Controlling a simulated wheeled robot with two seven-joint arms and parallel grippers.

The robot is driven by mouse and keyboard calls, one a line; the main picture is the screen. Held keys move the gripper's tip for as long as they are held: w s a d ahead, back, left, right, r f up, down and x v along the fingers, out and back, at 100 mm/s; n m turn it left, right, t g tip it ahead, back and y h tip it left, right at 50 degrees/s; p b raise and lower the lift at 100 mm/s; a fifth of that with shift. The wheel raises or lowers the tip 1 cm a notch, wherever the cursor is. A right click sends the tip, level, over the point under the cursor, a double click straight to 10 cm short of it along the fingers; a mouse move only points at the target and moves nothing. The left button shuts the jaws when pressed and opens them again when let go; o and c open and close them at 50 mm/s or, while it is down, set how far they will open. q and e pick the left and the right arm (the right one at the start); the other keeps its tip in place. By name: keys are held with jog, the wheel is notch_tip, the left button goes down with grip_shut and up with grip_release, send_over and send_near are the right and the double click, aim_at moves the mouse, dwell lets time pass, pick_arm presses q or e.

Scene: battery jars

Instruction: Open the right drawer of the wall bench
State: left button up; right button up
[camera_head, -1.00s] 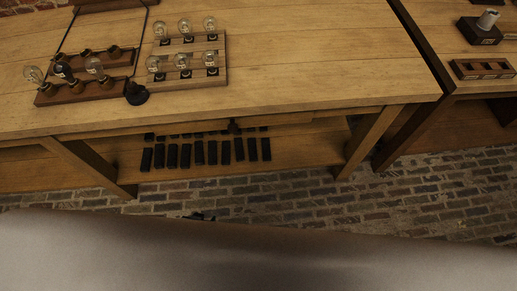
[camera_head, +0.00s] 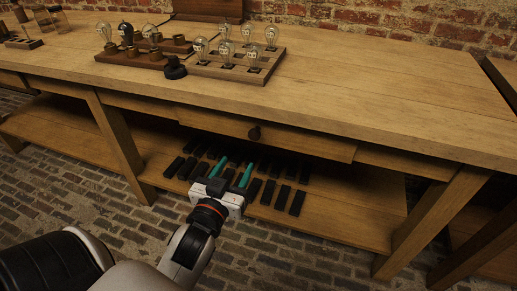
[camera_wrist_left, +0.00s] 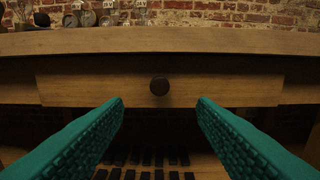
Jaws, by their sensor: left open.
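The wooden wall bench (camera_head: 390,75) stands against a brick wall. A drawer (camera_head: 300,141) sits under its top, its front flush with the frame, so it looks shut. A dark round knob (camera_head: 254,133) is on the drawer front. The wrist view shows the drawer front (camera_wrist_left: 220,88) and its knob (camera_wrist_left: 159,86) straight ahead, centred between my fingers. My left gripper (camera_head: 232,170), with green finger pads, is open and empty, below and in front of the knob, apart from it. My right gripper is not in view.
Several dark blocks (camera_head: 297,203) stand on the lower shelf (camera_head: 345,215) behind my gripper. Bulbs on a wooden board (camera_head: 235,70) and a dark round knob-like piece (camera_head: 174,67) stand on the bench top. A bench leg (camera_head: 435,220) is at the right. The brick floor in front is clear.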

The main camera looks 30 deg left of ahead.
aim_at(254, 135)
pick_arm(q)
jog(key=b+x, duration=0.1)
jog(key=x, duration=0.9)
jog(key=shift+w, duration=0.15)
jog(key=shift+w+a, duration=0.1)
jog(key=shift+w, duration=0.35)
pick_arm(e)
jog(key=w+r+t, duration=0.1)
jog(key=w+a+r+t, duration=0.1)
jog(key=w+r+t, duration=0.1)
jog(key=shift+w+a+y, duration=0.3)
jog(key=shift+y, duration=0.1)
pick_arm(q)
grip_shut()
